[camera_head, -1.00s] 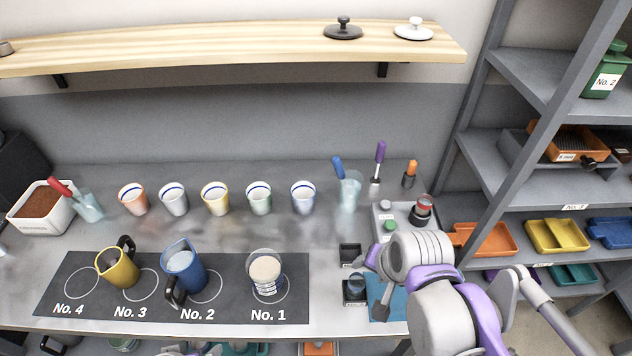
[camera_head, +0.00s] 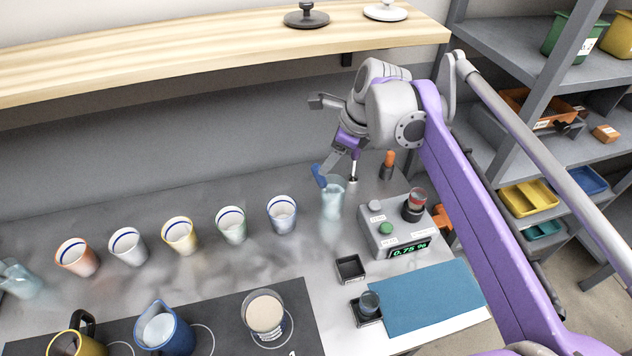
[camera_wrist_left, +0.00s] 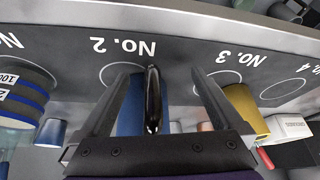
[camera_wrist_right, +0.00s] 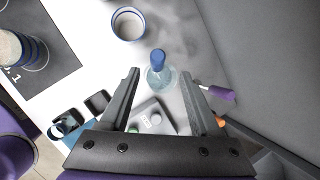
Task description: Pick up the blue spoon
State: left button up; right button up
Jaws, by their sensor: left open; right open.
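The blue spoon (camera_head: 319,176) stands in a clear glass (camera_head: 332,201) on the counter, its blue handle above the rim. It also shows in the right wrist view (camera_wrist_right: 158,57), between and beyond the fingertips. My right gripper (camera_head: 328,128) is open and empty above the glass, apart from the spoon. Its two fingers also show in the right wrist view (camera_wrist_right: 162,78). My left gripper (camera_wrist_left: 168,78) is open, with the blue mug (camera_wrist_left: 130,108) and its black handle showing between the fingers. I cannot tell whether they touch.
A purple-handled tool (camera_wrist_right: 222,93) and an orange-handled tool (camera_head: 389,159) stand right of the glass. A scale (camera_head: 388,230) stands in front. The wooden shelf (camera_head: 200,52) is above.

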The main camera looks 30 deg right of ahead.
aim_at(319, 177)
jog(key=x, duration=0.9)
jog(key=shift+s+d+f+b, duration=0.1)
jog(key=shift+s+f+b, duration=0.2)
jog(key=shift+f+b, duration=0.1)
jog(key=shift+r, duration=0.1)
grip_shut()
